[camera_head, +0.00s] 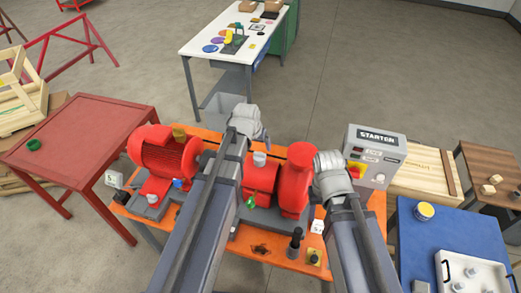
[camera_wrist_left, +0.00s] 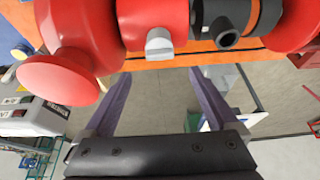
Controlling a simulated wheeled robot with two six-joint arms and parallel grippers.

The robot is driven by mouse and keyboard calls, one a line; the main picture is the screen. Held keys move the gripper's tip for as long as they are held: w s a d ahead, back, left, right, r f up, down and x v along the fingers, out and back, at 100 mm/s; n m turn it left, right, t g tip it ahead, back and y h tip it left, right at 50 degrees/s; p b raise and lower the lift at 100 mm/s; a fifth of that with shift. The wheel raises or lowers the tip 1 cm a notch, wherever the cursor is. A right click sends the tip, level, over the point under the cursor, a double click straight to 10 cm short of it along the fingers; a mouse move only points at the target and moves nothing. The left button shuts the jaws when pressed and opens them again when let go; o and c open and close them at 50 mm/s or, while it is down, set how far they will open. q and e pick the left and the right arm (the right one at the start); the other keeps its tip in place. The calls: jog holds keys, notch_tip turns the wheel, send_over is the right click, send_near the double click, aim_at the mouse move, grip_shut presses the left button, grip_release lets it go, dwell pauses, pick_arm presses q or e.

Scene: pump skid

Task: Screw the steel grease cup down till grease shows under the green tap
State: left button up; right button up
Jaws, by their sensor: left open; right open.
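The steel grease cup (camera_head: 259,158) stands on the red bearing housing (camera_head: 261,178) between motor and pump. In the left wrist view the grey cup (camera_wrist_left: 159,43) lies just beyond and between my left gripper's (camera_wrist_left: 158,80) two open fingers, apart from them. In the head view my left gripper (camera_head: 264,136) is behind the cup, at the end of its arm. The green tap (camera_head: 250,203) shows low in front of the housing, beside my left arm. I make out no grease under it. My right gripper (camera_head: 332,180) is by the pump's right side, open; its fingers are hard to make out.
The red motor (camera_head: 160,150) is left of my left arm and the red pump (camera_head: 297,170) right of it. A black stub part (camera_head: 295,240) stands on the orange skid (camera_head: 262,243)'s front.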

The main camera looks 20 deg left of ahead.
aim_at(259, 153)
pick_arm(q)
jog(key=b+x, duration=0.7)
jog(key=shift+w+f, duration=0.1)
jog(key=shift+f, duration=0.3)
jog(key=c, duration=1.4)
jog(key=shift+o, duration=0.2)
jog(key=shift+m, duration=0.3)
